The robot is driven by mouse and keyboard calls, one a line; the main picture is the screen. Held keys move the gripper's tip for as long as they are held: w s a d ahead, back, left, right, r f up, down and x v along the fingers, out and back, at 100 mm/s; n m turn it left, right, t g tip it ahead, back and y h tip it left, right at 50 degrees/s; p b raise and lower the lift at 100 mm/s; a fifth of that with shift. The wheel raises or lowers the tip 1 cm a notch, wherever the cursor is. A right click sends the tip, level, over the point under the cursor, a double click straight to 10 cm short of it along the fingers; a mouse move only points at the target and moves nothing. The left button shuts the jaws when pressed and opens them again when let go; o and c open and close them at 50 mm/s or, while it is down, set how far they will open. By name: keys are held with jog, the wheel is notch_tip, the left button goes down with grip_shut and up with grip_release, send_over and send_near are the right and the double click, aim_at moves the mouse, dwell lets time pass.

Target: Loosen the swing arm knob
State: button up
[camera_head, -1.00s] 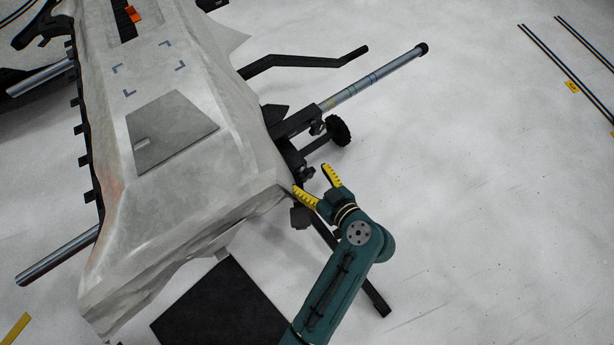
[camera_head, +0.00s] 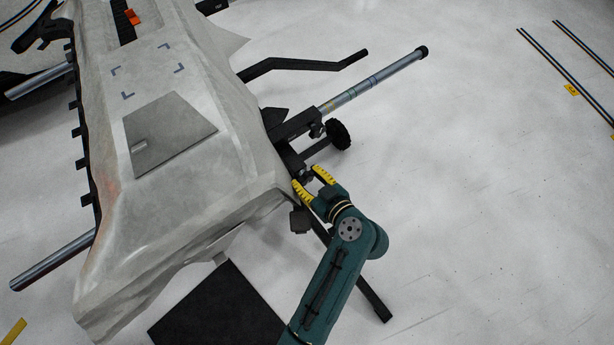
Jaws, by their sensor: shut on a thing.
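A small dark knob (camera_head: 306,178) sits on the black bracket (camera_head: 290,158) at the right edge of the wrapped machine. My gripper (camera_head: 304,175) has its two yellow fingers on either side of this knob and is shut on it. The knob is small and partly hidden by the fingers, so its shape is hard to tell. A larger black knob (camera_head: 339,134) stands out on a short rod farther up, apart from my gripper. I cannot tell from the picture which of them is the swing arm knob.
The pale wrapped machine (camera_head: 190,200) fills the left. A grey tube (camera_head: 375,79) and a bent black bar (camera_head: 300,63) stick out above my gripper. A black leg (camera_head: 372,298) runs below it. A black mat (camera_head: 222,312) lies at the bottom.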

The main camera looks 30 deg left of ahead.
jog(key=shift+f+n+b, duration=0.2)
jog(key=shift+n+b, duration=0.2)
jog(key=shift+b, duration=0.05)
jog(key=shift+r+t, duration=0.1)
jog(key=shift+t, duration=0.2)
jog(key=o, duration=1.2)
jog(key=shift+r, duration=0.1)
jog(key=v, duration=1.2)
jog(key=shift+a+r, duration=0.1)
jog(key=shift+a, duration=0.05)
